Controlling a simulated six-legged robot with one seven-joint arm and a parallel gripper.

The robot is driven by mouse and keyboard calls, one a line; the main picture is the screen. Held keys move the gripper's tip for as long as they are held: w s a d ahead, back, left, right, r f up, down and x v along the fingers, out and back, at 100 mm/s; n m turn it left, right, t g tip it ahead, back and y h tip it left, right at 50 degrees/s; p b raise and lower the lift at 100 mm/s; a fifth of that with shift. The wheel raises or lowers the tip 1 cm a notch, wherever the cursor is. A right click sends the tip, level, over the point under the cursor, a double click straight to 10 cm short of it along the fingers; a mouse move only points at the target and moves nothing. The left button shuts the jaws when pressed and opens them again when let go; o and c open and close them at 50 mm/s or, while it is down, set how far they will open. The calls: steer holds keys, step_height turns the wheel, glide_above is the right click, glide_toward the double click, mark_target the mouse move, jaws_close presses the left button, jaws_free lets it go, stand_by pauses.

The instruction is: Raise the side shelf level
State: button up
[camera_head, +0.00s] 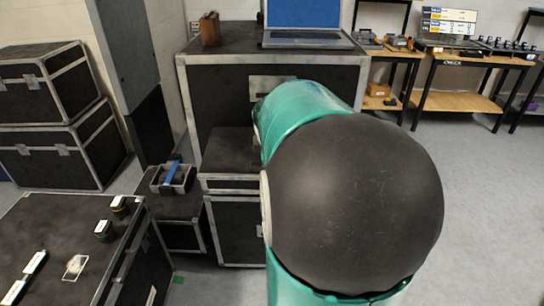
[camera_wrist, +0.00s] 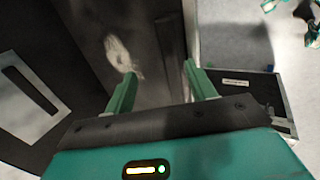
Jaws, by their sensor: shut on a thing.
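In the head view my green arm with its large dark joint (camera_head: 355,205) fills the middle and hides my gripper and whatever it touches. In the wrist view my gripper (camera_wrist: 162,88) has its two green fingers apart, with a dark worn panel (camera_wrist: 150,50) between and beyond them. The panel has a pale scuffed patch and seems to be the side shelf; the gripper is shut on it. The exact contact at the fingertips is hard to make out.
A large black case (camera_head: 220,95) carries a laptop (camera_head: 305,38). Smaller dark cases (camera_head: 235,185) stand in front. A case top (camera_head: 50,225) at lower left holds small items. Workbenches (camera_head: 460,75) line the back right; the grey floor (camera_head: 480,200) at right is clear.

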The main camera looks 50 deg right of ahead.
steer(key=shift+d+r, duration=0.2)
steer(key=shift+r, duration=0.15)
steer(key=v, duration=1.3)
steer(key=shift+s+a, duration=0.2)
steer(key=shift+a, duration=0.1)
steer(key=s+a+f+m+y, duration=0.1)
steer(key=s+a+f+m, duration=0.1)
steer(key=a, duration=0.7)
steer(key=s+a+f+m+t+y, duration=0.1)
steer(key=a+f+m+y, duration=0.1)
steer(key=a, duration=0.8)
steer(key=s+a+f+m+y, duration=0.1)
steer(key=a+f+m, duration=0.3)
steer(key=a, duration=0.6)
steer(key=shift+s+f+t, duration=0.4)
steer(key=shift+s, duration=0.4)
